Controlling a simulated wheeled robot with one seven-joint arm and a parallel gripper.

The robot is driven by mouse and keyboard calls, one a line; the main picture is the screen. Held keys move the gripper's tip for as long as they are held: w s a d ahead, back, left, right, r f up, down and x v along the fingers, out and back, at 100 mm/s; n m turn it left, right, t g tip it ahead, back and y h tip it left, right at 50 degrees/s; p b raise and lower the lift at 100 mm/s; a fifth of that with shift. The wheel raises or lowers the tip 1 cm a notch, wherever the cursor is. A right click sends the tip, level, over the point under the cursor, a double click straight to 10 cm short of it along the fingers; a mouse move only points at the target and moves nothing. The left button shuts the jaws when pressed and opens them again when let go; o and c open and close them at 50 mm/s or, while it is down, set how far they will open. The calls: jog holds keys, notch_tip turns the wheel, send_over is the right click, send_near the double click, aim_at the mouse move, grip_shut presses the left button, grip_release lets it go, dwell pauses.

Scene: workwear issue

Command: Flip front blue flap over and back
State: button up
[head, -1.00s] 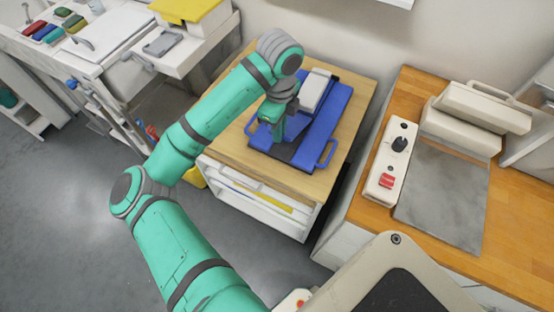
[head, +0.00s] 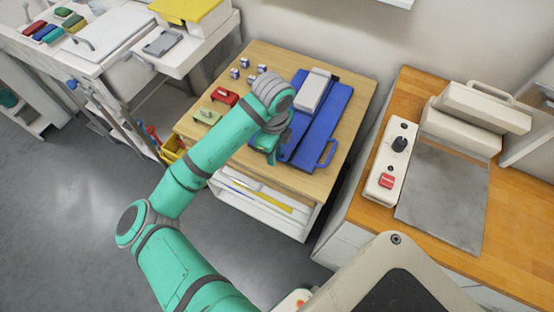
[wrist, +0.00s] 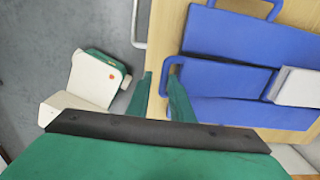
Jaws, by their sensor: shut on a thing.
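The blue folding piece lies on a wooden-topped table (head: 345,130), its panels (head: 318,130) flat in the head view. A white block (head: 313,90) lies across its back part. In the wrist view the front blue flap (wrist: 225,76) lies between two other blue areas, and its loop handle (wrist: 171,64) reaches the fingers. My gripper (head: 271,157) is at the front left of the blue piece. It also shows in the wrist view (wrist: 160,88), shut on the flap's handle. The grip itself is partly hidden by the fingers.
Red (head: 225,97) and green (head: 206,116) items and several small blue-and-white pieces (head: 248,68) lie on the table's left. Another blue loop handle (head: 328,153) sticks out at the right. A press-like machine (head: 440,185) stands on the right counter.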

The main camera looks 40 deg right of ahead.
aim_at(274, 171)
jog(key=shift+o, duration=0.9)
jog(key=shift+s+a+f, duration=0.1)
jog(key=shift+a+f, duration=0.05)
jog(key=shift+f, duration=0.5)
jog(key=shift+s+a+f, duration=0.1)
jog(key=shift+a+f, duration=0.05)
jog(key=shift+f, duration=0.45)
jog(key=shift+o, duration=0.2)
jog(key=shift+s+a+f, duration=0.1)
jog(key=shift+f, duration=2.6)
jog(key=shift+r, duration=3)
jog(key=shift+o, duration=1.2)
jog(key=shift+w+r, duration=0.2)
jog(key=shift+r, duration=0.9)
jog(key=shift+r, duration=0.1)
